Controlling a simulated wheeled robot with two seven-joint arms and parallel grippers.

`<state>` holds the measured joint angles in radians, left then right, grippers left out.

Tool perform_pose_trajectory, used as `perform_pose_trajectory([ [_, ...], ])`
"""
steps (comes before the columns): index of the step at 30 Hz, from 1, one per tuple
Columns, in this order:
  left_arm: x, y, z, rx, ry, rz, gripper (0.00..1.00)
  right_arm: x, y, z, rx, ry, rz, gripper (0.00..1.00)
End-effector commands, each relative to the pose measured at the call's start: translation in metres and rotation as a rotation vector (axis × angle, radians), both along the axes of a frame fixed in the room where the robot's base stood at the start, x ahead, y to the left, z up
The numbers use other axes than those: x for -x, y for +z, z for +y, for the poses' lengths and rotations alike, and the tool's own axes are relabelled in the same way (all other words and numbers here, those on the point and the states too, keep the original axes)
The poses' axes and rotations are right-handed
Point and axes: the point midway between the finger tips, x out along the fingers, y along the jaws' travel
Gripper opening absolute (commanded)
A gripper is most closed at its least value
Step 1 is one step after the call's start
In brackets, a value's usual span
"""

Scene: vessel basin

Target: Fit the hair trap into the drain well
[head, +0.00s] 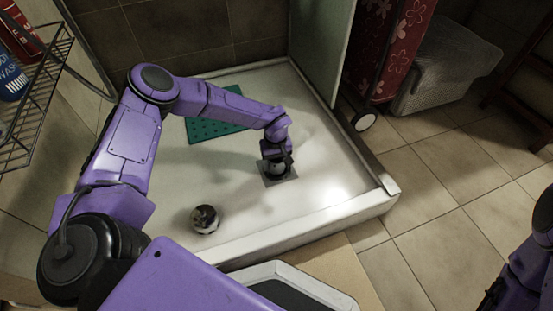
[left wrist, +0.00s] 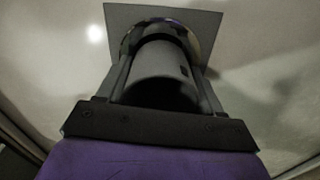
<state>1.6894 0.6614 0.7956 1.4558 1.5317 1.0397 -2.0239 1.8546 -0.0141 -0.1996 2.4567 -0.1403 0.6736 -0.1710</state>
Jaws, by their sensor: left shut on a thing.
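My left gripper (head: 279,168) points down over the drain well (head: 290,179), a grey square plate in the floor of the white shower tray. In the left wrist view, the two fingers of the left gripper (left wrist: 163,75) are shut on the hair trap (left wrist: 155,72), a dark grey cylinder. Its far end is at the round opening of the drain well's plate (left wrist: 205,22). The cylinder hides much of the opening, so I cannot tell how deep it sits. My right gripper is not in view; only part of that arm shows at the right edge.
A white and dark brown ball (head: 205,219) lies on the shower tray (head: 242,233). A green perforated mat (head: 213,129) lies towards the back. A glass panel (head: 322,45) and the raised rim (head: 310,228) bound the tray. A wire rack (head: 38,85) is at the left.

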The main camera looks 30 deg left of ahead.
Motion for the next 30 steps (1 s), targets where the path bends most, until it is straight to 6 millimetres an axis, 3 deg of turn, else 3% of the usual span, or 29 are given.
perform_pose_trajectory([
  [15,0.000,-0.013,0.000,0.000,-0.001,0.000,0.32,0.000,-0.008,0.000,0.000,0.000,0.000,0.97],
  [30,0.000,-0.002,-0.001,0.000,0.000,0.000,0.32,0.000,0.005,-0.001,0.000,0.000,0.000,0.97],
])
